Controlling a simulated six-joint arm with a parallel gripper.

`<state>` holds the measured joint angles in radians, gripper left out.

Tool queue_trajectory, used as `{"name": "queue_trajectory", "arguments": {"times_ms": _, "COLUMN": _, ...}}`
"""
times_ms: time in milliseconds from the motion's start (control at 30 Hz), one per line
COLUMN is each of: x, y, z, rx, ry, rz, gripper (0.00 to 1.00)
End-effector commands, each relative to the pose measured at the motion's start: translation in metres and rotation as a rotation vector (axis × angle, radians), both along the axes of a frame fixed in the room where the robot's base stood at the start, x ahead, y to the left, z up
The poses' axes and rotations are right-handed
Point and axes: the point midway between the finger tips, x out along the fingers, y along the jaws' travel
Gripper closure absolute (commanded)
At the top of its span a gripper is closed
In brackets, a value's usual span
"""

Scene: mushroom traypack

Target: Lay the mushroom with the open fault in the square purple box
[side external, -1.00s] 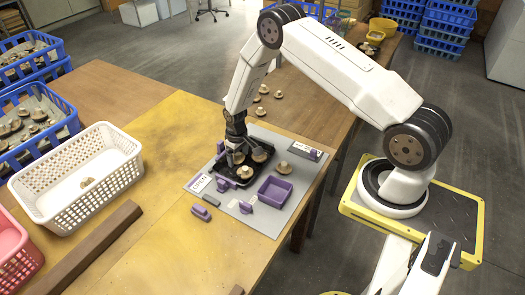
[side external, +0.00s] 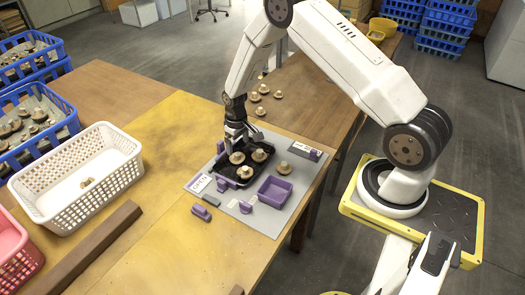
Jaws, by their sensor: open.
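The square purple box (side external: 287,204) stands on the grey mat (side external: 245,219), to the right of the black tray (side external: 227,168), and looks empty. Several mushrooms sit in the tray, among them one at its left (side external: 237,158), one at its right (side external: 259,155) and one at its front (side external: 245,172). Another mushroom (side external: 284,168) sits on the mat, apart from the tray. My gripper (side external: 238,143) is open and empty above the back of the tray. I cannot tell from this view which mushroom has the open fault.
Small purple fixtures (side external: 248,206) stand around the tray, and a purple block (side external: 201,212) lies off the mat. A white basket (side external: 127,181) stands at the left. Several mushrooms (side external: 259,111) lie on the table behind the mat.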

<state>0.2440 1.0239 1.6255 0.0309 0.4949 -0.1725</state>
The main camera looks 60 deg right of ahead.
Motion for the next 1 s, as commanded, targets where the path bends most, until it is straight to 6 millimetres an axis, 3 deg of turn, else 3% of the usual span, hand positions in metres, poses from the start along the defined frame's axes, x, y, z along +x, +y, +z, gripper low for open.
{"name": "queue_trajectory", "arguments": {"times_ms": 300, "x": 0.0, "y": 0.0, "z": 0.02, "rx": 0.0, "ry": 0.0, "rz": 0.0, "gripper": 0.0}}
{"name": "queue_trajectory", "arguments": {"times_ms": 1000, "x": 0.0, "y": 0.001, "z": 0.025, "rx": -0.001, "ry": -0.004, "rz": 0.002, "gripper": 0.0}}
